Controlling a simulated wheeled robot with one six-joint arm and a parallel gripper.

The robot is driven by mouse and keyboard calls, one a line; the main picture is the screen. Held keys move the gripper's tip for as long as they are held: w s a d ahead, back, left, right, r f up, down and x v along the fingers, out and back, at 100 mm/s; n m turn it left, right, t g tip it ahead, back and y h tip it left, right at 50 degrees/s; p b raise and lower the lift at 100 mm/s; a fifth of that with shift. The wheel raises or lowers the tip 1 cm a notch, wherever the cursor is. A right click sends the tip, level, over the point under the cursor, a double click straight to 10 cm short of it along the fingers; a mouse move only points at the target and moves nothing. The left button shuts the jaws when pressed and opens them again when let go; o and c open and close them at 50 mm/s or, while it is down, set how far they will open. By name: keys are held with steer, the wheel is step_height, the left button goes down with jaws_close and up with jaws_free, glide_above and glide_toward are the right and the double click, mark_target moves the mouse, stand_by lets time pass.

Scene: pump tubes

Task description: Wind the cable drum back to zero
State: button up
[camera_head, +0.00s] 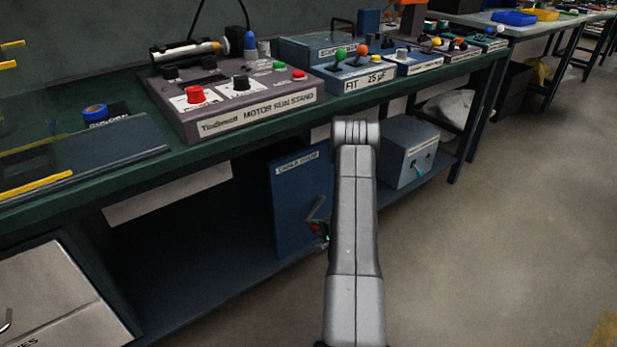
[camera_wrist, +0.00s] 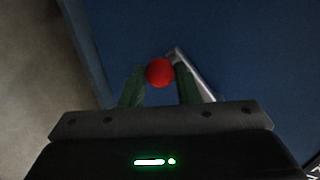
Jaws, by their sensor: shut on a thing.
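The cable drum is a blue cabinet (camera_head: 296,200) with a small label on its front, standing on the lower shelf under the bench. A grey crank arm (camera_head: 316,209) sticks out from its front face. The crank's red knob (camera_wrist: 159,72) sits between the two dark green fingertips of my gripper (camera_wrist: 160,80), which is shut on it. The crank arm also shows behind the right finger in the wrist view (camera_wrist: 180,56). In the head view my arm hides most of my gripper. No drum counter or scale is legible.
A motor run stand (camera_head: 236,96) with knobs sits on the green bench top (camera_head: 120,160) above. A grey-blue box (camera_head: 408,150) stands on the lower shelf right of my arm. The floor (camera_head: 500,240) on the right is clear.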

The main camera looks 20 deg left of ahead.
steer(key=shift+w+d+f+b, duration=0.35)
steer(key=shift+w+f+b, duration=0.1)
steer(key=shift+f, duration=0.25)
steer(key=shift+w+d+f+b, duration=0.4)
steer(key=shift+d+f, duration=0.05)
steer(key=shift+w+d+f, duration=0.35)
steer(key=shift+w+d, duration=0.1)
steer(key=shift+w, duration=0.1)
steer(key=shift+b, duration=0.3)
